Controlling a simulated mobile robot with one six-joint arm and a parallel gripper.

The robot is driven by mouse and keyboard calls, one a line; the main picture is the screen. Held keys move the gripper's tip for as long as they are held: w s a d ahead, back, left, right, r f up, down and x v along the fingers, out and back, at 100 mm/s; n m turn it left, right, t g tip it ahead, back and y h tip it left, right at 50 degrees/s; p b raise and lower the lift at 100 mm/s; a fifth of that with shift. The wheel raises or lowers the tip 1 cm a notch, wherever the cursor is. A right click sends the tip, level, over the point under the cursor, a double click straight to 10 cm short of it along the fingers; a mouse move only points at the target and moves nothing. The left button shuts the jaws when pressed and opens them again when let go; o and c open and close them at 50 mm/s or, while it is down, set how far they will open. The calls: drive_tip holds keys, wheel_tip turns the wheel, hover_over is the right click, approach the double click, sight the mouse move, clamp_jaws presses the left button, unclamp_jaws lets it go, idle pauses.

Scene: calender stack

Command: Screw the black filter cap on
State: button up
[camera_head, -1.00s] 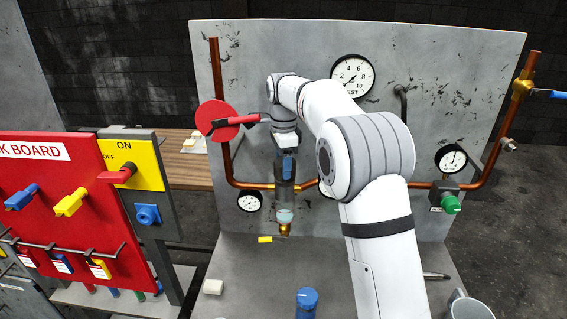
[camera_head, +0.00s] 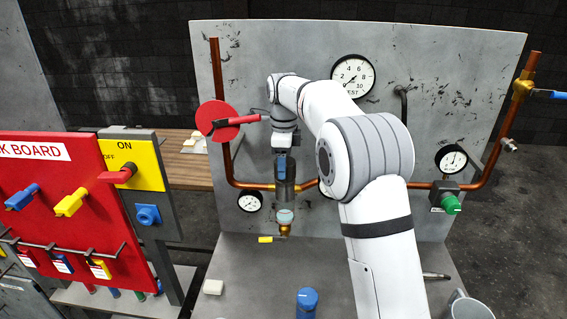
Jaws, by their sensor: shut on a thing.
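A dark cylinder, which I take to be the black filter cap (camera_head: 285,193), stands upright at the copper pipe run. Below it is a pale, clear filter bowl (camera_head: 285,216) with a brass fitting (camera_head: 284,230) under it. My gripper (camera_head: 284,176) points down from above and is shut on the cap. The finger contact is small and partly hidden, and I cannot tell whether the threads are engaged. The cap's lower edge looks to be at the bowl's top.
A red disc with a red handle (camera_head: 236,121) is just left of my wrist. A small gauge (camera_head: 250,201) sits left of the filter. The panel's copper pipe (camera_head: 222,130) runs close by. A blue-capped bottle (camera_head: 307,302) and a yellow piece (camera_head: 265,240) are on the bench.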

drive_tip(key=o, duration=0.9)
drive_tip(key=shift+w+r, duration=0.1)
drive_tip(key=shift+r, duration=0.2)
drive_tip(key=o, duration=0.5)
drive_tip(key=shift+f, duration=0.25)
